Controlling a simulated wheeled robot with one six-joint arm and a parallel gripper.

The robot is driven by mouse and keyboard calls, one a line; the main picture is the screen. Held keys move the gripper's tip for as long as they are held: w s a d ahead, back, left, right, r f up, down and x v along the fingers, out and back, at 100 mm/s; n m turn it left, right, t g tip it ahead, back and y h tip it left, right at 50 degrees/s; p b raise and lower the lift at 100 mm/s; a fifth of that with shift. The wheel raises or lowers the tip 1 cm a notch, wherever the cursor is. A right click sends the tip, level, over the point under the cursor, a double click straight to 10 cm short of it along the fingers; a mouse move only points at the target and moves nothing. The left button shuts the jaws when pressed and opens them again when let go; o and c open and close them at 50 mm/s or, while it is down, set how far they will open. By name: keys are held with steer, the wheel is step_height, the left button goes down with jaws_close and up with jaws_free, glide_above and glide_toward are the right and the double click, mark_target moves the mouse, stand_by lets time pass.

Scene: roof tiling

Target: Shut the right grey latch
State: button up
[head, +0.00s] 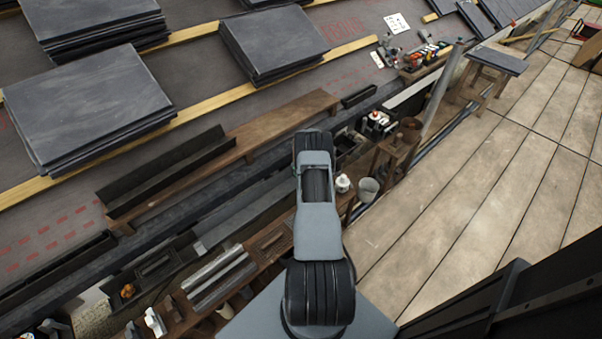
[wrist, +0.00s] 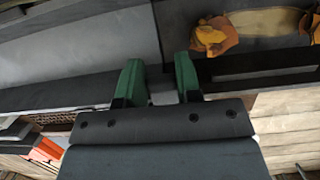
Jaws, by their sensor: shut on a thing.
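In the wrist view my gripper (wrist: 159,64) has its two green fingers on either side of a small light grey piece (wrist: 163,93), which looks like the grey latch. The fingers are shut on it, at the front edge of a dark box or tray. Much of the piece is hidden by the fingers and the gripper's dark body. I cannot tell from this view how far the latch is turned. In the head view my own arm hides the gripper and the latch.
Orange-tan gloves (wrist: 214,36) lie in the dark compartment right of the fingers. A grey panel (wrist: 80,40) lies to the left. In the head view, slate stacks (head: 85,95) rest on battens, a bucket (head: 368,189) stands right of my arm, and the plank deck (head: 480,170) is mostly clear.

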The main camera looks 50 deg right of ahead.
steer(key=shift+f+g+b, duration=0.25)
steer(key=shift+g+b, duration=0.35)
steer(key=shift+b, duration=0.15)
steer(key=o, duration=0.9)
